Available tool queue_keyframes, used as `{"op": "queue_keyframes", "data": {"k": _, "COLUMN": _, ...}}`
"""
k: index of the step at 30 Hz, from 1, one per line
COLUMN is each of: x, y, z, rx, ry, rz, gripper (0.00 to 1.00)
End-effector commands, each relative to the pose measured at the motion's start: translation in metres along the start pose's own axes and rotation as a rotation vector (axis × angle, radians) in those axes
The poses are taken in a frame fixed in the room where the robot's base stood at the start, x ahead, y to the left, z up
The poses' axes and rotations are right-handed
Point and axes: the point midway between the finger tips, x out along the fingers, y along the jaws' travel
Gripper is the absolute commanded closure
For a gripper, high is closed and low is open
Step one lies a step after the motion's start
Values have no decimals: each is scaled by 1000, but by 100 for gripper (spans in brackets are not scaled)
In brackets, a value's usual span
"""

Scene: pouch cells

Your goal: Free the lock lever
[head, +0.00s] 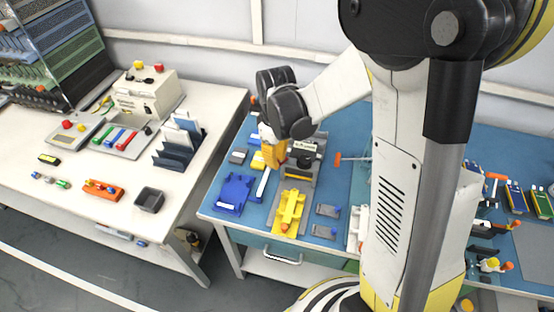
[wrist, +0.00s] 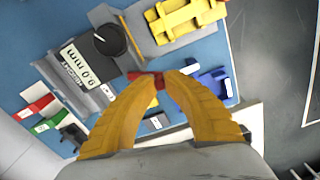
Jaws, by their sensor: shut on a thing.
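My gripper (head: 274,155) has yellow fingers and is over the blue-topped bench, at the left of the grey gauge stand. In the wrist view its fingertips (wrist: 157,80) are shut on a small red piece (wrist: 144,75), which looks like the lock lever. The fingers hide part of it, so its angle is hard to tell. In the head view the gauge (head: 303,148) is partly behind my gripper, and the lever cannot be made out.
A yellow fixture (head: 291,207) stands in front of the gauge. A blue fixture (head: 235,193) lies to the left. An orange-handled tool (head: 350,158) lies to the right.

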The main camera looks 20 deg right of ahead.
Motion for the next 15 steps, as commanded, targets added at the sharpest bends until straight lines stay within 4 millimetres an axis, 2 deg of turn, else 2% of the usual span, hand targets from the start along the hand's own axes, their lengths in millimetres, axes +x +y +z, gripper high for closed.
{"op": "queue_keyframes", "data": {"k": 15, "x": 0, "y": 8, "z": -18, "rx": 440, "ry": 0, "rz": 0, "gripper": 100}}
